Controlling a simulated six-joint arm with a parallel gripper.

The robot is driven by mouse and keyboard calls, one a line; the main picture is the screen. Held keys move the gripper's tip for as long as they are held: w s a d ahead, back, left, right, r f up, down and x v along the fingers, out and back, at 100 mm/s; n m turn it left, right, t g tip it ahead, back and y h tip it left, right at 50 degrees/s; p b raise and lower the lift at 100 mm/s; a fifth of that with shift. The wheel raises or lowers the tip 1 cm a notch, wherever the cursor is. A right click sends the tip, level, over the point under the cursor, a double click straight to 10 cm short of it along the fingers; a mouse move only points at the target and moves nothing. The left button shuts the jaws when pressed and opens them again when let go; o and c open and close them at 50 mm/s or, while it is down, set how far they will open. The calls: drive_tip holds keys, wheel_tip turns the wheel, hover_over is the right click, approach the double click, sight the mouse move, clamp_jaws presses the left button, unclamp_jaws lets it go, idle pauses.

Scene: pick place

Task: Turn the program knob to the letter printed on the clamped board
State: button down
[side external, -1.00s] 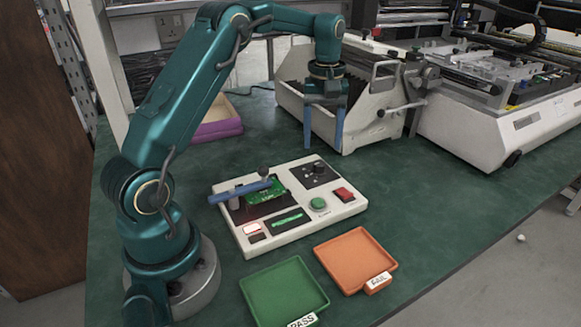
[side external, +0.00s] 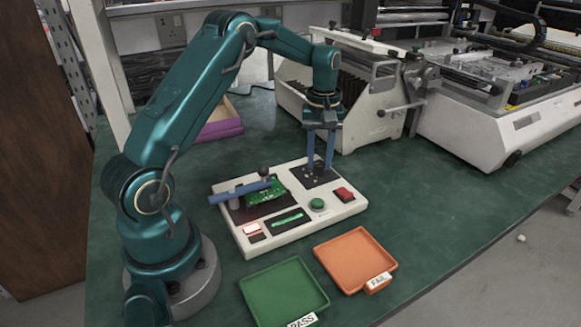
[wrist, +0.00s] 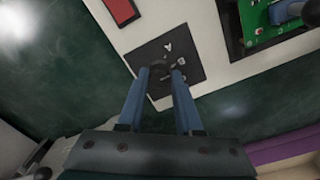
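The program knob (wrist: 158,70) is a dark round knob on a black square plate (wrist: 182,49) with white letters. An A shows on the plate in the wrist view; the other marks are hard to read. My gripper (side external: 320,168) points straight down at the knob, its two blue fingers on either side of it. The fingers (wrist: 160,72) look apart, and I cannot tell whether they touch the knob. The green circuit board (side external: 264,193) lies on the white test box (side external: 340,208) under a blue clamp bar (side external: 240,192). Its printed letter is not readable.
A green PASS tray (side external: 284,292) and an orange FAIL tray (side external: 354,257) stand in front. A grey-white machine (side external: 355,118) stands close behind my gripper.

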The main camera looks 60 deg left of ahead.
drive_tip(key=shift+m, duration=0.3)
drive_tip(key=m, duration=0.4)
drive_tip(key=shift+r+m, duration=0.1)
drive_tip(key=shift+m, duration=1.9)
drive_tip(key=c, duration=0.6)
unclamp_jaws()
